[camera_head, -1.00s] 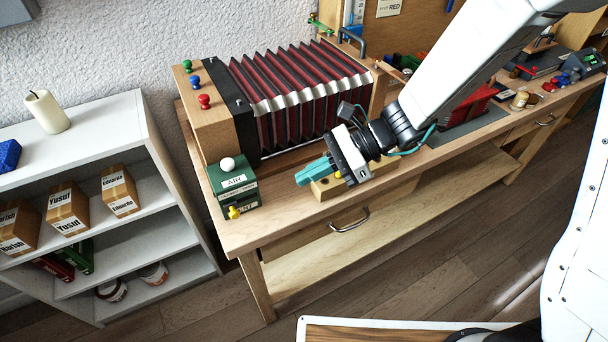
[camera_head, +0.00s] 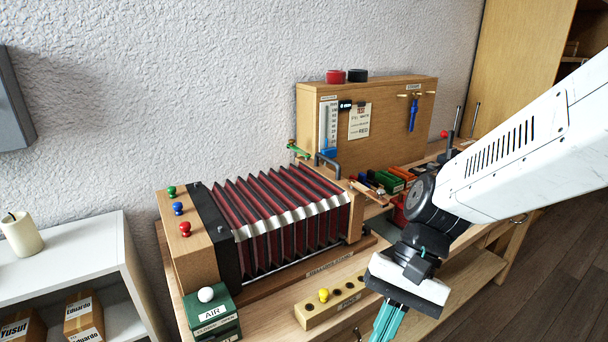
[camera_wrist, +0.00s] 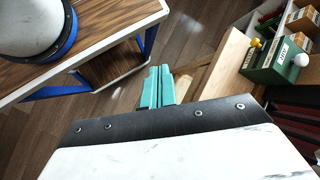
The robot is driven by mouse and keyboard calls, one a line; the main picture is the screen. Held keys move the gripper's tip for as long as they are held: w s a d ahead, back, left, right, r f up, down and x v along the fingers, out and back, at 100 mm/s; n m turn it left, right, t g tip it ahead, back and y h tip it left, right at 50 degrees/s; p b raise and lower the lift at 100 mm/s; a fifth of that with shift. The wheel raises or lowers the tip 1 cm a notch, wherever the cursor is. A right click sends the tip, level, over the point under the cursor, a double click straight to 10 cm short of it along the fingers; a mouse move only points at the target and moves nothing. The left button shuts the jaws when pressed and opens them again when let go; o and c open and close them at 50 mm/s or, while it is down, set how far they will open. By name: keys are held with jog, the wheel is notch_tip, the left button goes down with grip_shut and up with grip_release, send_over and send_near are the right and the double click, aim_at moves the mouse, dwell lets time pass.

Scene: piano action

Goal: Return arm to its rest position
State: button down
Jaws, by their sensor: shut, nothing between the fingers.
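My gripper (camera_head: 388,322) is at the lower right of the head view, in front of the workbench edge, its teal fingers pointing down. In the wrist view my gripper (camera_wrist: 158,72) has its two teal fingers together with nothing between them. It is apart from the bench things. Behind it in the head view, a wooden block (camera_head: 340,303) with a yellow knob and a row of holes lies on the bench.
A red bellows (camera_head: 285,222) stands on the bench (camera_head: 265,318), with a green AIR box (camera_head: 211,316) at its front left. A wooden panel (camera_head: 385,135) stands behind. A white shelf (camera_head: 65,252) is at left. The wrist view shows open floor (camera_wrist: 195,50) below.

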jog(key=s+d+r+n+t+h, duration=0.1)
jog(key=s+d+r+t+h, duration=0.1)
jog(key=d+r, duration=0.3)
jog(key=s+d+r+n+t+h, duration=0.1)
jog(key=s+d+r+t+h, duration=0.2)
jog(key=d, duration=0.7)
notch_tip(320, 180, up, 2)
jog(key=shift+s+n+t, duration=0.3)
jog(key=shift+n+t, duration=0.1)
jog(key=shift+t, duration=0.5)
